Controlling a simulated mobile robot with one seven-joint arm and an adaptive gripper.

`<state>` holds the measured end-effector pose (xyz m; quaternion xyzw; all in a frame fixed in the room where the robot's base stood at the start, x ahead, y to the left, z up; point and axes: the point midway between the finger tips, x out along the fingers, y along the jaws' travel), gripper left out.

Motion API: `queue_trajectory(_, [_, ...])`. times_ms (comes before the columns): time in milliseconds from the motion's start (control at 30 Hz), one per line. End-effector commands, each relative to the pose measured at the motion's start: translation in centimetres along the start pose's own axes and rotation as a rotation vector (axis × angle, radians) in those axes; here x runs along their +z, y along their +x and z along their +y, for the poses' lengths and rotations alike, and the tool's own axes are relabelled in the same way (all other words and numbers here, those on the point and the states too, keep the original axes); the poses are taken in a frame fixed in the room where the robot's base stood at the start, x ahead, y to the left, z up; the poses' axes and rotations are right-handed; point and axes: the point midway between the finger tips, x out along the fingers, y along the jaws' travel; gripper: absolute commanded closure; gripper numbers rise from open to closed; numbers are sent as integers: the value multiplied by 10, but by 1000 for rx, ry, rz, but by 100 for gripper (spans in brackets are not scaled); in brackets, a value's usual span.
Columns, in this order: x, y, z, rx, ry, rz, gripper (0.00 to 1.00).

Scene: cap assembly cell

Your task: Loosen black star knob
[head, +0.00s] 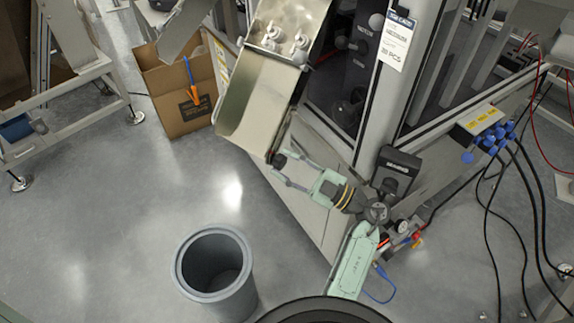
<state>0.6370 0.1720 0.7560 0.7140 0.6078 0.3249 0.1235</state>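A small dark part that looks like the black star knob (279,160) sits at the lower edge of the tilted metal chute (256,110) in the head view. It is too small to make out its star shape. My gripper (283,166) reaches it from the lower right. Its two thin fingers are spread apart, with their tips close to the knob. I cannot tell whether either finger touches it.
A grey bin (213,272) stands open on the floor at the lower middle. A cardboard box (178,93) is behind the chute at the left. The machine frame (408,60) rises at the right, with blue connectors (492,137) and hanging black cables.

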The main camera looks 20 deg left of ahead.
Motion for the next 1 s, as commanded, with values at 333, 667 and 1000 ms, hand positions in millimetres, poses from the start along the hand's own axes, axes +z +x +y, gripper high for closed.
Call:
queue_trajectory(333, [0, 0, 0, 1, 2, 0, 48])
queue_trajectory(667, [1, -15, 1, 4, 2, -1, 48])
queue_trajectory(1000, [0, -86, 2, 5, 0, -1, 48])
